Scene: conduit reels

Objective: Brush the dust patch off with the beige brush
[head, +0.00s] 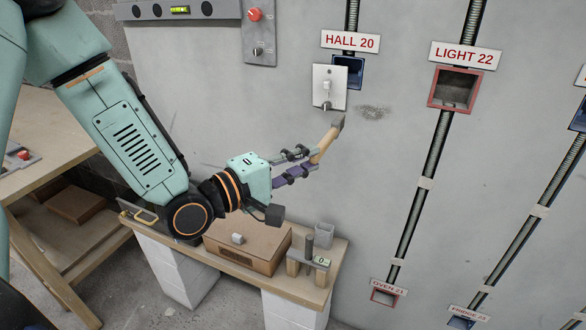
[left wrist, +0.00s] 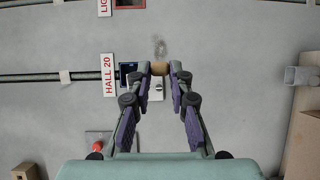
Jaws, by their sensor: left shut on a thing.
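The dust patch (head: 374,112) is a grey speckled smudge on the pale wall, right of the switch plate under the HALL 20 sign. It also shows in the left wrist view (left wrist: 160,48). My left gripper (head: 313,162) is shut on the beige brush (head: 326,142), whose handle sticks out toward the wall. The dark brush head is a little left of and below the patch; I cannot tell whether it touches the wall. In the left wrist view the brush end (left wrist: 159,68) sits between my fingertips. My right gripper is not in view.
A white switch plate (head: 329,87) stands close to the brush head. A red-framed box (head: 455,90) and dark conduits lie to the right.

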